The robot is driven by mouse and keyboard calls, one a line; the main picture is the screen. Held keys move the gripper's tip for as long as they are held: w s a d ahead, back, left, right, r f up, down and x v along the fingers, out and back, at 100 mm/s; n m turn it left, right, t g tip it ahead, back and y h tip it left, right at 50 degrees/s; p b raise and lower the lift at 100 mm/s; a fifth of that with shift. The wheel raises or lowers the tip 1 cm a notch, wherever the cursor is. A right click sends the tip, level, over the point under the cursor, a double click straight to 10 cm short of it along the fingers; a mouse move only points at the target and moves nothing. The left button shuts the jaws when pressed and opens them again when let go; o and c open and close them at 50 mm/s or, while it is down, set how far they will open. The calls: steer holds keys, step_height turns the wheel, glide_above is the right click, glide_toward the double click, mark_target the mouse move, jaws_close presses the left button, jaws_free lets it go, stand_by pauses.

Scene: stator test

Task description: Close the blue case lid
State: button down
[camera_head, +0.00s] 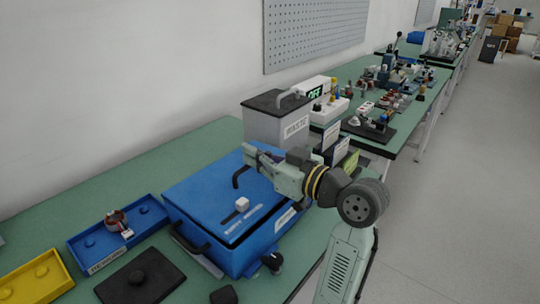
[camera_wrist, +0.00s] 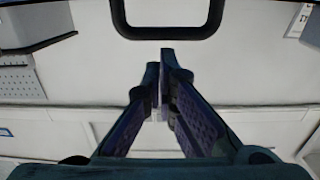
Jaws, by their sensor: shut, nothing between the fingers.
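The blue case (camera_head: 205,190) sits on the green bench in the head view. Its blue lid lies over the box, nearly flat; I cannot tell whether it is fully down. A black handle (camera_head: 238,177) stands on the lid, and a small white block (camera_head: 242,204) shows near its front. My gripper (camera_head: 248,153) is over the lid's far side, pointing left, its fingers together and empty. I cannot tell whether it touches the lid. In the wrist view, the shut fingers (camera_wrist: 164,85) point toward a black loop-shaped handle at the top, apart from it.
A blue tray (camera_head: 118,235) holding a copper-coloured part, a yellow tray (camera_head: 38,277) and a black plate (camera_head: 140,276) lie to the left. A dark knob (camera_head: 272,262) is at the case's front right.

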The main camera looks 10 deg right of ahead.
steer(key=shift+w+a, duration=0.4)
steer(key=shift+w, duration=0.05)
steer(key=shift+f, duration=0.1)
steer(key=f+b, duration=0.1)
steer(key=b, duration=0.2)
steer(key=shift+s+d+f+y, duration=0.15)
steer(key=shift+s+f+y, duration=0.05)
steer(key=shift+f+y, duration=0.15)
steer(key=b, duration=0.1)
steer(key=t+b, duration=0.1)
steer(key=shift+s+d+f+y+b, duration=0.15)
steer(key=shift+f+y+b, duration=0.1)
steer(key=shift+f+b, duration=0.1)
steer(key=shift+s+d+b, duration=0.1)
steer(key=shift+b, duration=0.25)
steer(key=shift+s+d, duration=0.15)
